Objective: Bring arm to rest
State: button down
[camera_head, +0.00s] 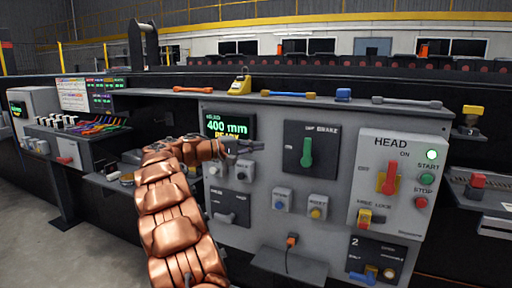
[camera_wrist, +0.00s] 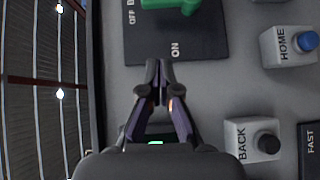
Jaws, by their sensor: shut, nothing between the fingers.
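My copper-coloured arm (camera_head: 172,205) reaches up from the bottom of the head view to the grey control panel (camera_head: 262,225). My gripper (camera_head: 250,146) is in front of the panel, between the green display (camera_head: 228,125) and the black plate with a green lever (camera_head: 307,150). In the wrist view, my gripper (camera_wrist: 158,76) has its fingertips together with nothing between them, near the lower edge of that plate. The green lever (camera_wrist: 172,4) is cut off at the top there. I cannot tell whether the fingertips touch the panel.
A blue HOME button (camera_wrist: 306,41) and a black BACK button (camera_wrist: 267,143) stick out to the right in the wrist view. The HEAD box (camera_head: 400,205) has a red lever and a lit green lamp (camera_head: 432,154). Tools, including a yellow block (camera_head: 240,86), lie on the ledge above.

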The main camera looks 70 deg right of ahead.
dwell(0.3)
jog(key=w+a+f+n+t+y, duration=0.1)
jog(key=w+a+f+n+t, duration=0.3)
jog(key=a, duration=0.6)
jog(key=a+f+t+y, duration=0.1)
jog(key=a+f+y, duration=0.1)
jog(key=a+f, duration=0.65)
jog(key=w+a+f+n+t+y, duration=0.1)
jog(key=w+a+f+n+t, duration=0.15)
jog(key=a, duration=1.05)
jog(key=s+a+f+n+t+y, duration=0.1)
jog(key=s+a+f+y, duration=0.2)
jog(key=a, duration=0.8)
jog(key=s+a+f+n+t+y, duration=0.15)
jog(key=s+a+f, duration=0.35)
jog(key=a, duration=0.6)
jog(key=s+a+f+n+y, duration=0.1)
jog(key=s+a+f+y, duration=0.3)
jog(key=a, duration=0.8)
notch_tip(320, 180, up, 18)
jog(key=t+h+p, duration=0.1)
jog(key=p, duration=1.5)
jog(key=shift+w+d+r+t, duration=0.15)
jog(key=shift+d+t, duration=0.15)
jog(key=shift+d, duration=0.05)
